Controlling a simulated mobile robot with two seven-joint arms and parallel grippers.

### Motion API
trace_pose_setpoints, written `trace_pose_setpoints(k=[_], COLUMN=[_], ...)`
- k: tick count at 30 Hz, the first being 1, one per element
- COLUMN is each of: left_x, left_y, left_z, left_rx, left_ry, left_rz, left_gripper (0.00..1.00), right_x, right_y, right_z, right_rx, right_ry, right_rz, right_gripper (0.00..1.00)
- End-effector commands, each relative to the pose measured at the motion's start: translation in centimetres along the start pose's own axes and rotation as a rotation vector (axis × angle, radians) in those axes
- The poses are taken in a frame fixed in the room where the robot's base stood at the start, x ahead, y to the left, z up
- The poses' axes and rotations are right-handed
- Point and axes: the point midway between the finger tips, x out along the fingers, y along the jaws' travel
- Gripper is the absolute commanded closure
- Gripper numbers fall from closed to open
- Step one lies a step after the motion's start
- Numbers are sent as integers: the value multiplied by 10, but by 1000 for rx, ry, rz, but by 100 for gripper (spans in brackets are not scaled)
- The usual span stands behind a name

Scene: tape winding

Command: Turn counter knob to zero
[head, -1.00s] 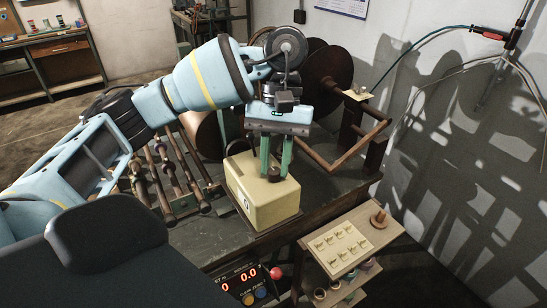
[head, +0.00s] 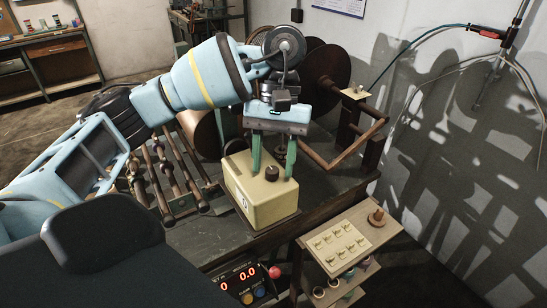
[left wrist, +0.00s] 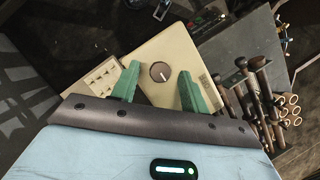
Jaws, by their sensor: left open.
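The counter is a cream box (head: 262,203) on the dark workbench, with a dark round knob (head: 272,172) on its top. A small round dial shows on its front face. In the left wrist view the knob (left wrist: 159,72) has a light pointer line on its face. My left gripper (head: 272,172) points down over the box, its green fingers open on either side of the knob and apart from it. In the left wrist view the left gripper's fingers (left wrist: 158,85) also stand wide, with the knob between them. My right gripper is not in view.
A red-lit display with buttons (head: 240,282) sits below the bench's front edge. A small wooden stand (head: 350,225) holds a pale panel at right. Metal rollers (head: 170,175) lie left of the box, and a large brown reel (head: 327,75) stands behind.

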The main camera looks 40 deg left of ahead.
Motion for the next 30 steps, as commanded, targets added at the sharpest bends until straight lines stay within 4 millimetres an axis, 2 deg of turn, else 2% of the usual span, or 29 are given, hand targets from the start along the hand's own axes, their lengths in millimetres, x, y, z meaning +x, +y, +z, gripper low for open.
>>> trace_pose_setpoints(k=[5,12,18,30], left_x=[-15,-50,-71,-78], left_y=[0,0,0,0], left_z=[0,1,1,0], left_rx=[0,-1,0,1], left_ry=[5,7,5,1], left_rz=[2,2,2,0], left_gripper=[55,55,55,55], right_x=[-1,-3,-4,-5], right_y=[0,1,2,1], right_z=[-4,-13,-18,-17], right_rx=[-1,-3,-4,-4], right_ry=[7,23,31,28], right_rz=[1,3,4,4], right_gripper=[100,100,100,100])
